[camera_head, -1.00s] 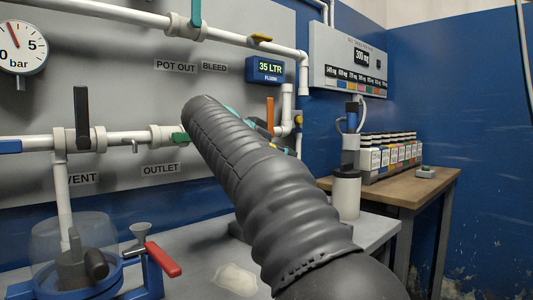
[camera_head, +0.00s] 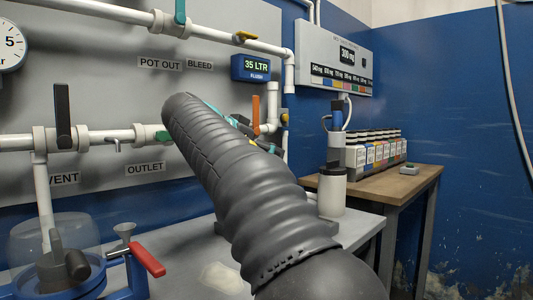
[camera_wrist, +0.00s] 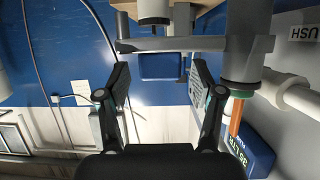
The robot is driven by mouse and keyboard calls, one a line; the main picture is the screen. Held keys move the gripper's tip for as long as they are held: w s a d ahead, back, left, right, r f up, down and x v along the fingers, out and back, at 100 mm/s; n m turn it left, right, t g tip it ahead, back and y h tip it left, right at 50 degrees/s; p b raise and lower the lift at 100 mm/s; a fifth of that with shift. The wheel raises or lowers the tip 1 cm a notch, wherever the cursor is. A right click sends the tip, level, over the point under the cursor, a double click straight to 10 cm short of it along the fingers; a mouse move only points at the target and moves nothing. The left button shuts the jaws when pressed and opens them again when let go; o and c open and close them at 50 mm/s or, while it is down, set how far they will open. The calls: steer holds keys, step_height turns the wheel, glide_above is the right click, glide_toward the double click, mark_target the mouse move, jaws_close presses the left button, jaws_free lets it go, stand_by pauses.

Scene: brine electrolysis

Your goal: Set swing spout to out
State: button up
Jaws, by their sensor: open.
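My gripper (camera_wrist: 159,68) is open in the wrist view, its two dark fingers spread with nothing held between them. Just past the fingertips, a grey horizontal bar (camera_wrist: 185,45) runs left from a thick grey upright pipe (camera_wrist: 245,40); it appears to be the swing spout. Its far end has a short stub. Whether a fingertip touches the bar, I cannot tell. In the head view my dark ribbed arm hides most of the gripper and the spout. An orange handle (camera_head: 256,115) shows beside the arm, and also in the wrist view (camera_wrist: 236,117).
A display reading 35 LTR (camera_head: 257,67) sits on the panel near the pipes. A white container (camera_head: 331,190) stands on the grey bench, right of my arm. A wooden table (camera_head: 400,180) with a row of bottles is farther right. A red-handled lever (camera_head: 148,259) is at lower left.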

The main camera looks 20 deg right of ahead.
steer(key=v, duration=1.1)
steer(key=shift+s+a+r, duration=0.15)
steer(key=shift+s+r, duration=0.05)
